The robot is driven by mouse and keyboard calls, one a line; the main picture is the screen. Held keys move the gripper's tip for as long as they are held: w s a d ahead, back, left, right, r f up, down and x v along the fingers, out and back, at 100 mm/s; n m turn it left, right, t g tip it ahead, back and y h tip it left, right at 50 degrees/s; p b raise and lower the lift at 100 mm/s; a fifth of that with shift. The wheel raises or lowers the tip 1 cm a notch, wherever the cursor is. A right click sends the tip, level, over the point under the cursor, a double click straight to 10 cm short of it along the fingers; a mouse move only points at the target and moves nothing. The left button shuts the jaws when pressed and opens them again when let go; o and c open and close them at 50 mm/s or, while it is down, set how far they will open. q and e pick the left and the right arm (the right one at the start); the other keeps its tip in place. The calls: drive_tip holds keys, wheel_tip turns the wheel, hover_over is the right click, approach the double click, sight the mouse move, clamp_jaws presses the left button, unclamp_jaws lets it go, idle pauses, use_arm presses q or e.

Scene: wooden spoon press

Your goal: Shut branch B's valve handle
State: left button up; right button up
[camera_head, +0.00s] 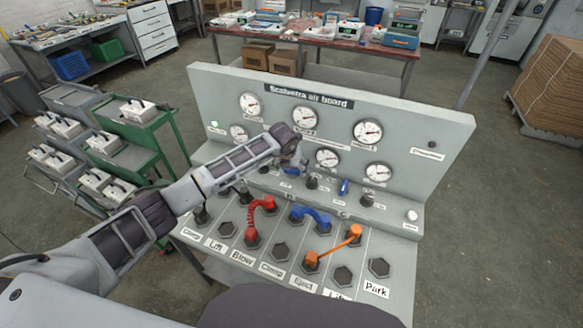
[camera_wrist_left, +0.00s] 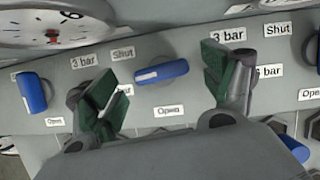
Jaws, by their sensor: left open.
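The air board (camera_head: 215,85) stands with gauges on its back panel and a row of small blue valve handles at the panel's foot. In the left wrist view, a blue handle (camera_wrist_left: 162,72) lies nearly crosswise between my open left gripper's (camera_wrist_left: 160,88) green-padded fingers, with a gap on both sides. A "Shut" label (camera_wrist_left: 123,54) is above it and an "Open" label (camera_wrist_left: 168,111) below. Another blue handle (camera_wrist_left: 33,92) at the left stands nearly upright. Which one is branch B's is not readable. In the head view, my left gripper (camera_head: 297,165) partly hides the row.
A red hose (camera_head: 262,207), a blue hose (camera_head: 312,216) and an orange link (camera_head: 335,247) join sockets on the sloping front. A black knob (camera_head: 367,200) and a white button (camera_head: 412,216) are at the right. A green trolley (camera_head: 140,130) stands left of the board.

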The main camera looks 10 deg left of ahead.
use_arm(q)
drive_tip(key=shift+w+f, duration=0.25)
drive_tip(key=shift+f, duration=0.4)
drive_tip(key=c, duration=1)
drive_tip(key=shift+m+h+b, duration=0.3)
drive_tip(key=shift+m+b, duration=0.4)
drive_tip(key=shift+m, duration=0.1)
drive_tip(key=o, duration=1)
drive_tip(key=shift+r, duration=0.1)
